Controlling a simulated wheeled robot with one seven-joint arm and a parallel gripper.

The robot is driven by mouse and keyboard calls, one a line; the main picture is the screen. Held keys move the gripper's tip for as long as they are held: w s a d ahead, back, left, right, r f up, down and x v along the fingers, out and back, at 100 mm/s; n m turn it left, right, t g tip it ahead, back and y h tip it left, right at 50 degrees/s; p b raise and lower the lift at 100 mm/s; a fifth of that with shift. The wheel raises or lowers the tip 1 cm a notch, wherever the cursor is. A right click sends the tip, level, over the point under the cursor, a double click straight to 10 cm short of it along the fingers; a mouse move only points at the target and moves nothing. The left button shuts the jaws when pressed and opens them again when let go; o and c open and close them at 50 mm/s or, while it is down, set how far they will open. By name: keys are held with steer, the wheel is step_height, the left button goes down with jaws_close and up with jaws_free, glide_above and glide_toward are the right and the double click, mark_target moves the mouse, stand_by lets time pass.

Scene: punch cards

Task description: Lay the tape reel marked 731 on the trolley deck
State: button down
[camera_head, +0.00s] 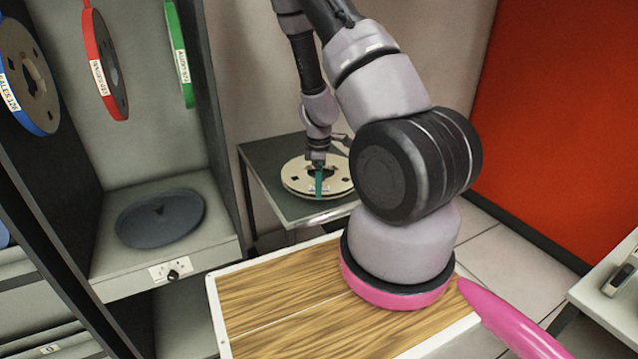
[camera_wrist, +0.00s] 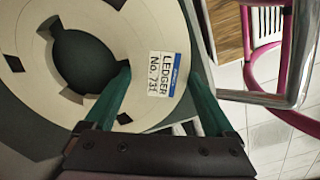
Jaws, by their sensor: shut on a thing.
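A cream tape reel (camera_head: 297,178) with a dark centre hole lies flat at the trolley. Its label reads LEDGER No. 731 in the wrist view (camera_wrist: 145,98). The trolley deck (camera_head: 265,155) is a dark grey top with a pale front edge. My gripper (camera_head: 319,182) points down with teal fingers and is shut on the reel's ring, one finger at the hole side and one at the outer edge, in the wrist view (camera_wrist: 160,72). The reel is over the deck; I cannot tell whether it touches it.
A shelf unit at left holds blue (camera_head: 28,75), red (camera_head: 104,62) and green-rimmed (camera_head: 180,55) reels upright. A dark round disc (camera_head: 160,217) lies on its ledge. A wood-topped surface (camera_head: 285,300) is in front. A metal rail (camera_wrist: 283,85) runs beside the deck.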

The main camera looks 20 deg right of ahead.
steer(key=shift+f, duration=1.05)
stand_by(0.9)
jaws_free()
steer(key=shift+r, duration=4.5)
